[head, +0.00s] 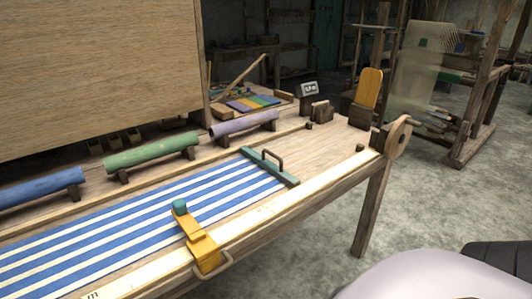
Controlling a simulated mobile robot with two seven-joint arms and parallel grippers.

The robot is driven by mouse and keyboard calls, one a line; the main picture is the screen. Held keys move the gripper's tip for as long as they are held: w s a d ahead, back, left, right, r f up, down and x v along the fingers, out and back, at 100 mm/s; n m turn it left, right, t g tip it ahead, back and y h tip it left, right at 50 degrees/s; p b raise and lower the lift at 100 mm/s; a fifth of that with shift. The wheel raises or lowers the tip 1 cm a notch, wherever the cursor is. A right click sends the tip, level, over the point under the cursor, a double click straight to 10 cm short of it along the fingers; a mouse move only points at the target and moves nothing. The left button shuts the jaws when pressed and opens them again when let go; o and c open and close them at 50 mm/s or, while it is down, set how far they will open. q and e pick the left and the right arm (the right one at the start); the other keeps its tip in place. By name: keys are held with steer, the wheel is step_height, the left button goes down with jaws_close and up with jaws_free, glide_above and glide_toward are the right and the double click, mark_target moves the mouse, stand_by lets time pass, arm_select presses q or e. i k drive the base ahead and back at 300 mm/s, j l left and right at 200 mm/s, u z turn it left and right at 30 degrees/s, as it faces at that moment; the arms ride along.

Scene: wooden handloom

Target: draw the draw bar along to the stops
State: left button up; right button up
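The draw bar (268,166) is a dark green bar with a dark upright loop handle (273,159). It lies across the right end of the blue-and-white striped cloth (130,227) on the wooden table. Bare tabletop (315,147) shows to the right of the bar. Two small dark blocks, one near the back rail (309,125) and one near the front rail (360,148), stand beyond the bar and may be the stops. The bar is apart from both. Neither gripper is in view.
A yellow clamp (196,239) with a green knob sits over the front rail (270,213). Blue (42,190), green (150,152) and purple (243,124) rolls lie along the back. A yellow paddle-like piece (368,87) stands at the far right end. A large wooden panel (95,70) rises behind.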

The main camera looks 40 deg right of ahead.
mark_target(278, 172)
steer(key=l+u, duration=0.1)
steer(key=l, duration=0.4)
steer(key=k+l, duration=0.15)
steer(key=l, duration=0.35)
steer(key=k+l+u, duration=0.15)
steer(key=l, duration=0.4)
